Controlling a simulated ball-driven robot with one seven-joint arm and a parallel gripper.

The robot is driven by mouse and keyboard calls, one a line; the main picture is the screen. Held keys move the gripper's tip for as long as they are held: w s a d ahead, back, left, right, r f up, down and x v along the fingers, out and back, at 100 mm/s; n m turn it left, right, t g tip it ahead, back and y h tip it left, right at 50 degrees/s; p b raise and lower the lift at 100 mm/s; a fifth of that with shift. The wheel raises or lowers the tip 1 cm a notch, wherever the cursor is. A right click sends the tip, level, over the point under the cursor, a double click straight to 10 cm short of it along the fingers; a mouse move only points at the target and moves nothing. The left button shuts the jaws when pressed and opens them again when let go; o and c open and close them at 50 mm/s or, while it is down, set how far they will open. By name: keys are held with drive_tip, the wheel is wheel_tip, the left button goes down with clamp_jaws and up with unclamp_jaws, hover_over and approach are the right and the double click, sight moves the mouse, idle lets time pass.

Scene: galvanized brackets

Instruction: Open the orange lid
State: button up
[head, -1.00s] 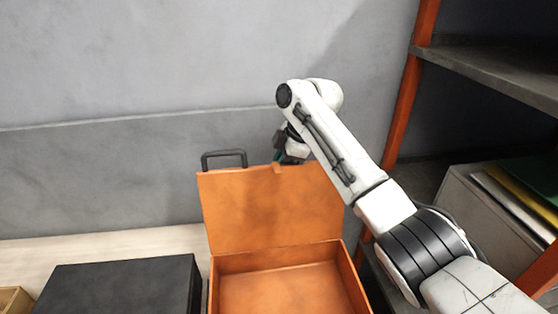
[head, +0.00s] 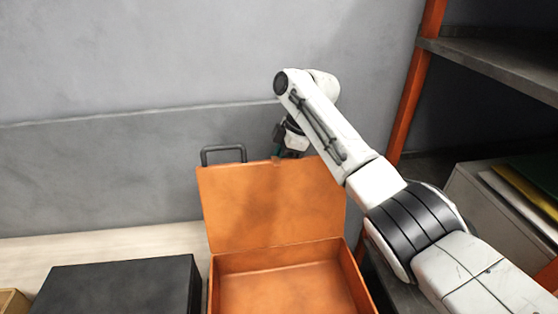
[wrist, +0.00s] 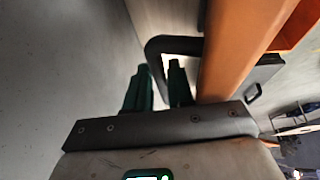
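The orange lid (head: 270,205) stands raised at the back of the orange box (head: 290,295), whose inside is exposed. A black handle (head: 223,148) shows above the lid's top left edge; it also shows in the wrist view (wrist: 165,43). My gripper (wrist: 160,66) is behind the lid's top edge, right of the handle in the head view. In the wrist view its two green fingers are apart with a narrow gap and nothing clearly held. The lid's orange edge (wrist: 232,50) is just right of the fingers; I cannot tell whether they touch.
A black box (head: 120,288) is left of the orange box on the pale bench (head: 110,245). A grey wall (head: 130,180) rises close behind. A shelf unit with orange posts (head: 412,95) and a holder of folders (head: 480,205) is on the right. Part of a wooden tray (head: 12,302) shows far left.

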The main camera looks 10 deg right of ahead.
drive_tip(key=shift+o, duration=1)
drive_tip(key=shift+s+f, duration=0.1)
drive_tip(key=shift+f, duration=0.25)
drive_tip(key=b+v, duration=0.1)
drive_tip(key=v, duration=1)
drive_tip(key=shift+r+b, duration=0.3)
drive_tip(key=shift+b, duration=0.1)
drive_tip(key=shift+a+f, duration=0.1)
